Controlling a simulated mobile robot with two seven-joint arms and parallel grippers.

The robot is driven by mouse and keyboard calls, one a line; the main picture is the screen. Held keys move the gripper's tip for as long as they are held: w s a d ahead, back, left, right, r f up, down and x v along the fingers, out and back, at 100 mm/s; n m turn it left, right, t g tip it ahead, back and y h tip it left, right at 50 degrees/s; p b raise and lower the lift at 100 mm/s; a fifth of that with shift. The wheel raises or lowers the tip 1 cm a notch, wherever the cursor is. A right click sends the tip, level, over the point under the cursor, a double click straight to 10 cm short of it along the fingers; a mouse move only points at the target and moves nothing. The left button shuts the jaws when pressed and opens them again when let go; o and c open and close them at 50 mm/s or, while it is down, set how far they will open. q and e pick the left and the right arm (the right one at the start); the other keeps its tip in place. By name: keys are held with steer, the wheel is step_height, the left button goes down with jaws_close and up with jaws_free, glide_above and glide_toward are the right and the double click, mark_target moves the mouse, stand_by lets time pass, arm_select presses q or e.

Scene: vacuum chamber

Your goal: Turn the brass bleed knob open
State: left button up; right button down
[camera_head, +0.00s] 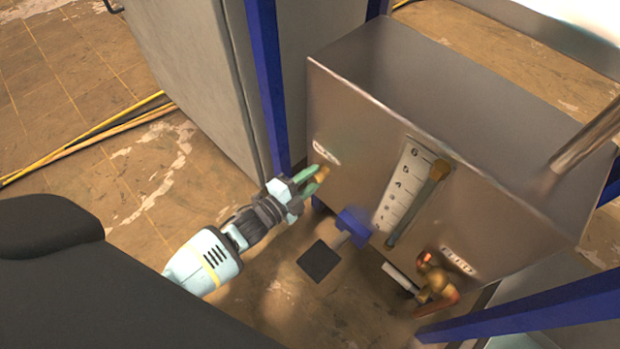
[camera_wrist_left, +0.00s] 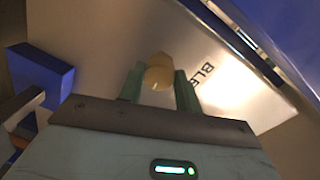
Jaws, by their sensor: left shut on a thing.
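The brass bleed knob (camera_head: 322,172) is a small round knob on the front face of the steel tank (camera_head: 350,110), just below a small white label (camera_head: 326,153). In the left wrist view the knob (camera_wrist_left: 159,72) sits between the two green fingers, and a label starting "BLE" (camera_wrist_left: 208,75) shows beside it. My left gripper (camera_head: 313,180) is shut on the knob; it also shows in the left wrist view (camera_wrist_left: 159,88). The fingers partly hide the knob. My right gripper is in neither view.
A sight gauge with a scale (camera_head: 408,190) is on the tank front. A blue bracket with a dark pedal-like plate (camera_head: 320,261) sticks out below. A brass valve (camera_head: 436,282) is at lower right. A blue post (camera_head: 268,85) and grey cabinet (camera_head: 195,75) stand left. Yellow cables (camera_head: 85,138) cross the floor.

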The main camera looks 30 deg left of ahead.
arm_select(q)
steer(key=shift+m, duration=0.6)
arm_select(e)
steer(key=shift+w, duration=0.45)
arm_select(q)
steer(key=o, duration=1)
steer(key=shift+c, duration=0.2)
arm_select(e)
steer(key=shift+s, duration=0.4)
arm_select(q)
steer(key=shift+s, duration=0.2)
steer(key=p+v, duration=0.2)
steer(key=v, duration=0.5)
steer(key=shift+s+p, duration=0.2)
steer(key=shift+p, duration=0.1)
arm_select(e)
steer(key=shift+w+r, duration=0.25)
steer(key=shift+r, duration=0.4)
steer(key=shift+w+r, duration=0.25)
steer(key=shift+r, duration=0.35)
